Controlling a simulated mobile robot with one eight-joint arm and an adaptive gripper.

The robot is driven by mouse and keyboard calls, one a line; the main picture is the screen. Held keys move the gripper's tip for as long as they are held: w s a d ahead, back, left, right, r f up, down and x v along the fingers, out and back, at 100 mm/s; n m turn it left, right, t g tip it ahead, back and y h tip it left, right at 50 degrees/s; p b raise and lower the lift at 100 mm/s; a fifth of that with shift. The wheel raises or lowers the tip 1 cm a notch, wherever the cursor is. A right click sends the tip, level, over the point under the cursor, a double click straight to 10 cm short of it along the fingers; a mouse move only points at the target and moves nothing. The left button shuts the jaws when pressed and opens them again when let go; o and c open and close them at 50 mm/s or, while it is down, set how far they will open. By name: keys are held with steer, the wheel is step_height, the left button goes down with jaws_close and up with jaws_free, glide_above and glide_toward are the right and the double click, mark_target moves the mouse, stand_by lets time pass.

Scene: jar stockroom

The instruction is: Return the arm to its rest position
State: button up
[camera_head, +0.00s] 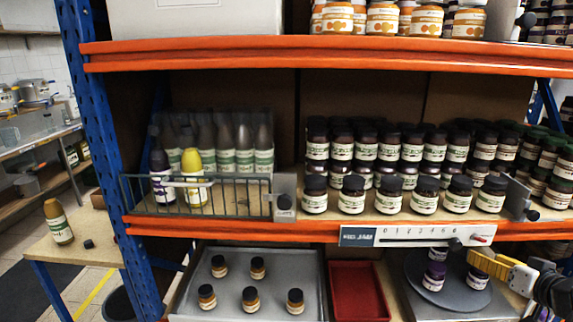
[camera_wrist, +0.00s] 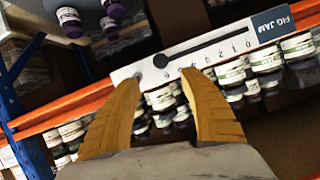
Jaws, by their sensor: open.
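My gripper (camera_head: 480,262) is at the lower right of the head view, just below the orange shelf edge and in front of the round grey turntable (camera_head: 425,285). Its two yellow fingers are spread with nothing held between them, as the wrist view (camera_wrist: 160,84) shows. A white scale strip (camera_head: 410,237) with a dark slider knob (camera_head: 455,243) is fixed to the shelf edge, close to the fingertips. The strip and its FIG JAM label also show in the wrist view (camera_wrist: 215,55), beyond the fingers. The arm's rest position is not marked in either view.
Dark-lidded jars (camera_head: 425,195) fill the middle shelf. A wire basket (camera_head: 225,195) holds bottles at left. Purple jars (camera_head: 434,275) stand on the turntable. Below are a grey tray (camera_head: 250,262) with several jars and a red bin (camera_head: 358,290). A blue post (camera_head: 105,130) stands left.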

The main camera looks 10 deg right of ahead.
steer(key=w+a+n+g+y, duration=0.15)
steer(key=w+a, duration=0.25)
steer(key=a, duration=1)
steer(key=s+a+n+g, duration=0.1)
steer(key=s+a, duration=0.4)
steer(key=a, duration=0.7)
steer(key=s+a+n+g, duration=0.1)
steer(key=s+a+g, duration=0.2)
steer(key=a, duration=1)
steer(key=s, duration=0.3)
steer(key=shift+s+a+n+g+y, duration=0.15)
steer(key=shift+a+n+g+y, duration=0.05)
steer(key=shift+n+g+y, duration=0.15)
steer(key=shift+d+f, duration=0.1)
steer(key=shift+f, duration=0.05)
